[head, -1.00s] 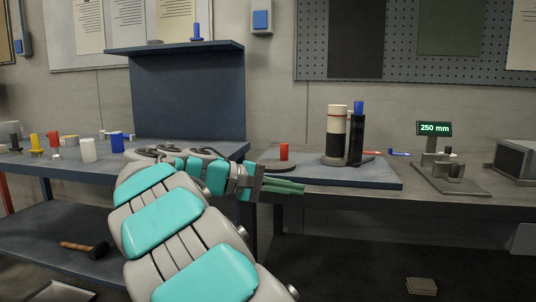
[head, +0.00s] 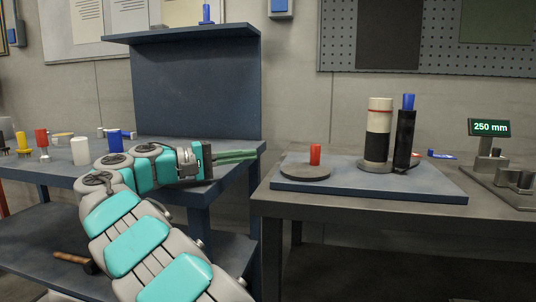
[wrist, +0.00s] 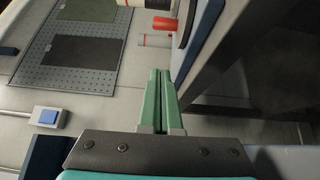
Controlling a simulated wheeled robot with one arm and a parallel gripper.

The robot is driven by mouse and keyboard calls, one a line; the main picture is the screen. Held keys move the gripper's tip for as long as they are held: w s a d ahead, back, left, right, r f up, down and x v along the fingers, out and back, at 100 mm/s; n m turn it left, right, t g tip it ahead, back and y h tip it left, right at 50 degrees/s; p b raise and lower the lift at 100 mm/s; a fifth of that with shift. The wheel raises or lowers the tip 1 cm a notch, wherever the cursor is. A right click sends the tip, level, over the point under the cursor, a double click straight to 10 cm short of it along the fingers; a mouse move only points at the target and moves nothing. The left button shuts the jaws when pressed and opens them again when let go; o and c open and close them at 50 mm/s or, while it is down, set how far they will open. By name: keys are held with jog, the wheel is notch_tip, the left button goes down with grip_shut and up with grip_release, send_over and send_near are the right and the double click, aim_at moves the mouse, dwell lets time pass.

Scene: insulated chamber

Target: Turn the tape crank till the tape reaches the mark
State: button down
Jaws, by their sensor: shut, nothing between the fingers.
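A flat grey disc (head: 305,173) with an upright red knob (head: 315,154) lies at the left of a blue-grey board; it looks like the tape crank. Behind it to the right stands an upright white-and-black cylinder (head: 380,125) with a thin red band near its top. A black post (head: 405,138) with a blue top stands beside it. I cannot tell which part is the tape's end. My gripper (head: 254,154) is shut and empty, left of the disc and apart from it. In the wrist view the shut green fingers (wrist: 158,73) point toward the red knob (wrist: 163,24).
The board (head: 400,190) rests on a dark bench (head: 340,212). A display (head: 490,128) reading 250 mm stands at the right. The blue bench (head: 45,165) at the left holds several coloured pieces and a tall back panel (head: 195,90). A gap separates the benches.

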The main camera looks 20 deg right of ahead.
aim_at(296, 164)
jog(key=d, duration=0.9)
jog(key=shift+d+b, duration=0.35)
jog(key=shift+b, duration=0.05)
jog(key=shift+s+d+r, duration=0.1)
jog(key=shift+s+d, duration=0.75)
jog(key=shift+s, duration=0.2)
jog(key=shift+s+d, duration=0.35)
jog(key=shift+d, duration=0.05)
